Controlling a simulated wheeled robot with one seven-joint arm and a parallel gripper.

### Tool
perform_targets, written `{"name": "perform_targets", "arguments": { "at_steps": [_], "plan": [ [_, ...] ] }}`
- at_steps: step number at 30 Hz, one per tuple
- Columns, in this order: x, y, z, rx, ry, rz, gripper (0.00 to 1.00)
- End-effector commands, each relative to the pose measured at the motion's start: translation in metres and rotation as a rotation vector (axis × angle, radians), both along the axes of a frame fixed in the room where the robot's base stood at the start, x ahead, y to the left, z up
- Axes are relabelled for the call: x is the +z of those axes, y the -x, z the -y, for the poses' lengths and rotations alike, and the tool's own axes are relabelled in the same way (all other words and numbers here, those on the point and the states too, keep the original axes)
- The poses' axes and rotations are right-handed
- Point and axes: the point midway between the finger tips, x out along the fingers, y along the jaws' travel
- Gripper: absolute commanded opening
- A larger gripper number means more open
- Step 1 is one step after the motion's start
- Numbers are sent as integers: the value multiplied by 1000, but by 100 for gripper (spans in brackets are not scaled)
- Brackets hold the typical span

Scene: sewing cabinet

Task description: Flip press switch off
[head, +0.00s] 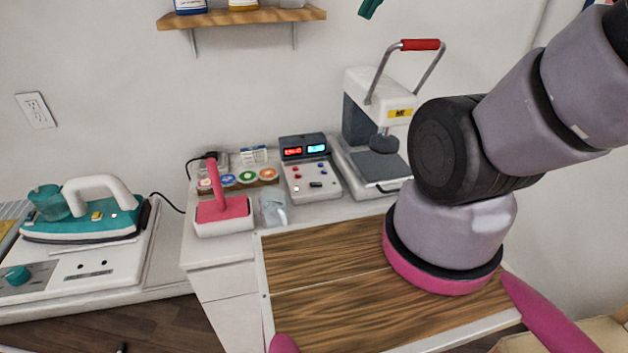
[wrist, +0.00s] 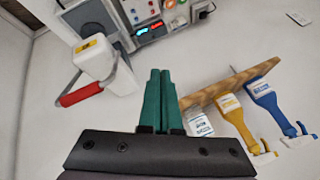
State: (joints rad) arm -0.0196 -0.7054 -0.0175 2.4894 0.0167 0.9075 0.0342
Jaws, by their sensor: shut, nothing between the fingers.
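The heat press (head: 382,105) is white with a red-gripped handle and stands at the back of the white cabinet; its handle is raised. To its left is the grey-and-white control box (head: 330,180) with lit red and cyan displays, small coloured buttons and a dark switch (head: 316,184). I cannot tell the switch's position. The wrist view shows the press (wrist: 98,58) at left and the control box (wrist: 171,12) at the top. My gripper (wrist: 160,72) has teal fingers, shut and empty, away from the box. A teal fingertip (head: 369,8) shows at the head view's top edge.
A wooden shelf (head: 240,17) with bottles is on the wall; in the wrist view, it (wrist: 215,88) lies close right of my fingers. A pink-handled tool (head: 222,207) and round coloured badges (head: 247,177) stand left of the box. A teal iron (head: 90,218) is farther left.

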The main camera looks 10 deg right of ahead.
Motion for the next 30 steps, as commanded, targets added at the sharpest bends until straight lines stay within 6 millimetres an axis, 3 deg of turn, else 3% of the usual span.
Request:
{"name": "perform_targets", "arguments": {
  "at_steps": [8, 14, 21, 30],
  "plan": [
    [-41, -48, -16, -147, -188, -198, 0],
    [-85, -83, -30, -308, -292, -359, 0],
    [-150, -115, -43, -535, -351, -532, 0],
    [-242, -137, -52, -850, -334, -679, 0]
  ]
}}
